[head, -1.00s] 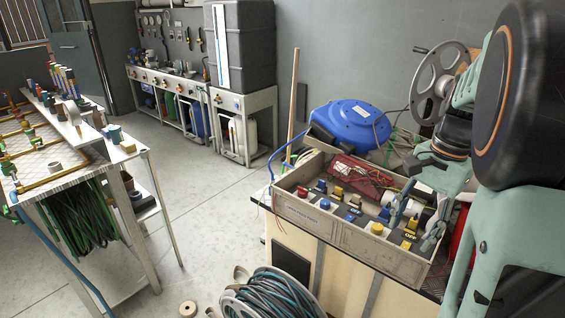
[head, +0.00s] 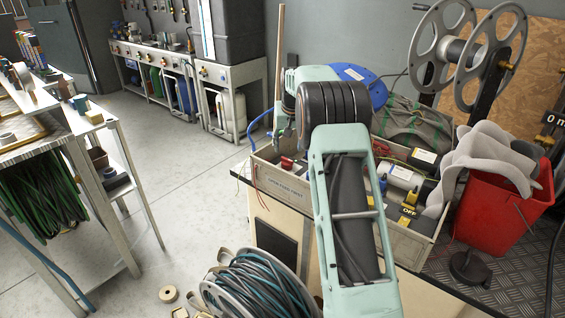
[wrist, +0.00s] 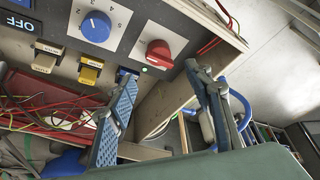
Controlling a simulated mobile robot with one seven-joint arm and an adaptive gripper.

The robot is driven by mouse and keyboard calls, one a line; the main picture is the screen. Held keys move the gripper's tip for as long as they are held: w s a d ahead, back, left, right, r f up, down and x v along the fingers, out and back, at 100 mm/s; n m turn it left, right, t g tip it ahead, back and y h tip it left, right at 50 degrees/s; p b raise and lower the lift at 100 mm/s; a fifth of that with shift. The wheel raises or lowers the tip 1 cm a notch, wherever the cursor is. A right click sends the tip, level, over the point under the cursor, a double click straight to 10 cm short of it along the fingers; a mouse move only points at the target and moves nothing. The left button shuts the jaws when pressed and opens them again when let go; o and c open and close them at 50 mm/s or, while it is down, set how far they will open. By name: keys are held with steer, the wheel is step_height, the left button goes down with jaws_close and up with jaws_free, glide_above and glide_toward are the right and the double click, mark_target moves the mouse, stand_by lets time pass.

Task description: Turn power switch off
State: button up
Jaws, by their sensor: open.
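A control box (head: 300,196) with a row of switches and knobs stands on the bench, its middle hidden by my arm in the head view. In the wrist view its panel (wrist: 127,45) carries a red knob (wrist: 158,54), a blue knob (wrist: 96,27), a yellow switch (wrist: 90,69), a beige switch (wrist: 46,57) and a blue switch (wrist: 126,75). An OFF label (wrist: 19,23) is at the left. No readable label marks the power switch. My gripper (wrist: 161,74) is open and empty, its fingertips either side of and just below the red knob. Contact cannot be told.
Red wires (wrist: 40,115) lie inside the box. A red bucket (head: 510,210) with a grey cloth stands at the right. A hose coil (head: 255,285) lies on the floor in front. A wooden pole (head: 279,60) stands behind. Open floor is at the left.

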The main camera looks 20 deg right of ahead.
mark_target(287, 160)
steer(key=x, duration=0.9)
steer(key=shift+d+f+b, duration=0.1)
steer(key=shift+f+b, duration=0.2)
steer(key=shift+c, duration=0.4)
steer(key=c, duration=1.1)
